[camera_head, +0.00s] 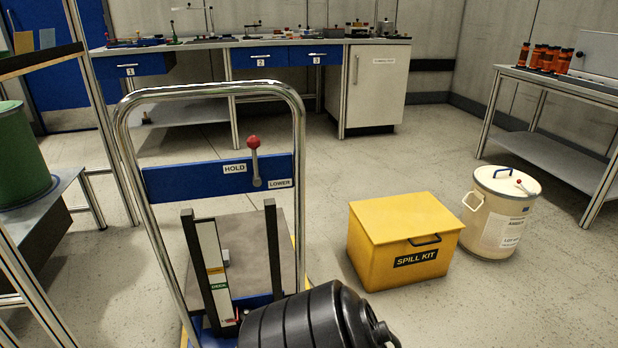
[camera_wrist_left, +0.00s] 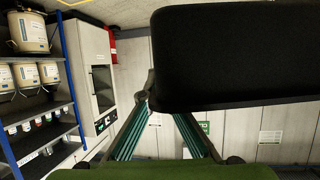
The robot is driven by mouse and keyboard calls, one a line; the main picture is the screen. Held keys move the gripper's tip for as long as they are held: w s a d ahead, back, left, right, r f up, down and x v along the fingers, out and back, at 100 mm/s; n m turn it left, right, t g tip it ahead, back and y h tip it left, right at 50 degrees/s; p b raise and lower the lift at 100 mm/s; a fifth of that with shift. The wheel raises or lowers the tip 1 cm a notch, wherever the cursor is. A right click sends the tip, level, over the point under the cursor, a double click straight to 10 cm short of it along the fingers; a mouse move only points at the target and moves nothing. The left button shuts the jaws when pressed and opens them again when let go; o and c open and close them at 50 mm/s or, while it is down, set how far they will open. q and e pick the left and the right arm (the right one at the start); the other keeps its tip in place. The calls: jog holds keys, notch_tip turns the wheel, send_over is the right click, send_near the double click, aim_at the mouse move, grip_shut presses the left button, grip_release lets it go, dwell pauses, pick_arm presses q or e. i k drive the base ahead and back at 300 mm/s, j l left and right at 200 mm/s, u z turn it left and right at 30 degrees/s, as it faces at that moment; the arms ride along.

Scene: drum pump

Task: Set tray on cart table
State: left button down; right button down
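The cart (camera_head: 215,180) stands at centre left in the head view, with a bent metal handle frame, a blue crossbar marked HOLD and LOWER, and a red-knobbed lever. Its grey table surface (camera_head: 245,240) shows behind the crossbar, partly hidden by two dark uprights. I cannot make out a tray for certain in either view. Neither gripper shows in the head view. In the left wrist view a large dark block (camera_wrist_left: 235,55) fills the upper right, very close to the camera.
A black ribbed container-like object (camera_head: 310,322) is cut off at the bottom, in front of the cart. A yellow spill kit box (camera_head: 390,250) and a cream drum (camera_head: 498,215) stand to the right. A workbench (camera_head: 290,42) lines the back. Bare floor lies between.

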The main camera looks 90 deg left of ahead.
aim_at(258, 238)
jog(key=i+j+u, duration=0.2)
jog(key=i+u, duration=0.15)
jog(key=u, duration=0.15)
jog(key=i+u, duration=0.8)
jog(key=u, duration=0.15)
jog(key=i+l+u, duration=0.25)
jog(key=u, duration=0.2)
jog(key=i+j+u, duration=0.15)
jog(key=i+u, duration=0.15)
jog(key=u, duration=0.15)
jog(key=i+u, duration=0.35)
jog(key=u, duration=0.15)
jog(key=i+u, duration=0.45)
jog(key=i+l+u, duration=0.2)
jog(key=u, duration=0.25)
jog(key=i+l+u, duration=0.2)
jog(key=i+j, duration=0.05)
